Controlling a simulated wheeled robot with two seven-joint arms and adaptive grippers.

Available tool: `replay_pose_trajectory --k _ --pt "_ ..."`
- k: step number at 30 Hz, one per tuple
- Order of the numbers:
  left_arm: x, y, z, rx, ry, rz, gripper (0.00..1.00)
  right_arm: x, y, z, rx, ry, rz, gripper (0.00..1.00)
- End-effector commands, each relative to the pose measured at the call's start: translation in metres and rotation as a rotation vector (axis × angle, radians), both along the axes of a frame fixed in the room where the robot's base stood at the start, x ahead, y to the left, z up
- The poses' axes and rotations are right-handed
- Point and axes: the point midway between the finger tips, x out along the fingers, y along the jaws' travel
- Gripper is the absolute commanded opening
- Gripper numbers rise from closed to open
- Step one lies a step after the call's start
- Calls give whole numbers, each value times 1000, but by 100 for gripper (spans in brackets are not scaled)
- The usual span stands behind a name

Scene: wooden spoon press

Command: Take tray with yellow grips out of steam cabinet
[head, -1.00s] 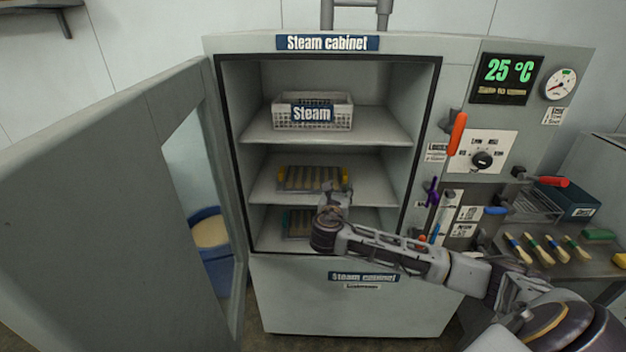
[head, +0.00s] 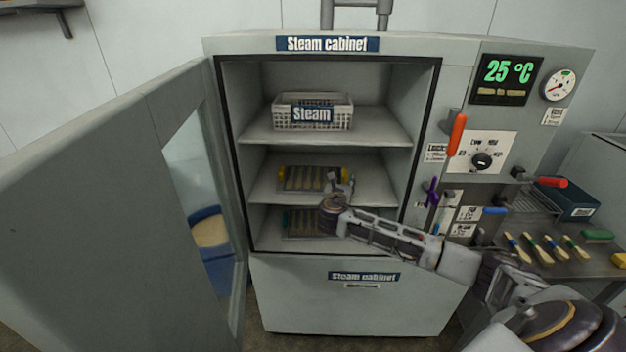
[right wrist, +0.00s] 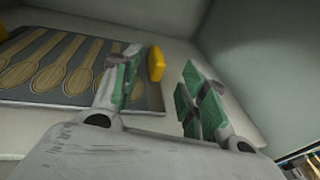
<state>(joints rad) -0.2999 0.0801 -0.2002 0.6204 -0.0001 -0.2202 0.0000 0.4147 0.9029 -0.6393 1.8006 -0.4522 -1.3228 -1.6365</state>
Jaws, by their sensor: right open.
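The tray with yellow grips (head: 300,178) lies on the middle shelf of the open steam cabinet (head: 345,43), with several wooden spoons on it. In the right wrist view the tray (right wrist: 70,92) is at the left, and its yellow grip (right wrist: 156,63) shows just beyond my left-hand finger. My right gripper (head: 340,182) is at the tray's right end, just inside the cabinet. Its green-padded fingers (right wrist: 160,92) are apart with nothing between them; the left finger overlaps the tray's edge in view, and I cannot tell if it touches. My left gripper is out of view.
A second tray with teal grips (head: 300,222) lies on the lower shelf, partly behind my right arm. A white basket labelled Steam (head: 340,112) is on the top shelf. The cabinet door (head: 110,200) stands open at left. Levers (head: 456,134) stick out at right.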

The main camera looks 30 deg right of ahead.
Motion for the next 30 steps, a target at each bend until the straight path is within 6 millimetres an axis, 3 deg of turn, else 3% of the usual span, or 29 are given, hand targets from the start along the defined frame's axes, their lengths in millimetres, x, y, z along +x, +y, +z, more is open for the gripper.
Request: replay_pose_trajectory --k 11,30 --pt "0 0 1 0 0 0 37 3 -3 -1 0 0 0 43" --pt "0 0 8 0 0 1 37 35 -35 -11 0 0 0 43"
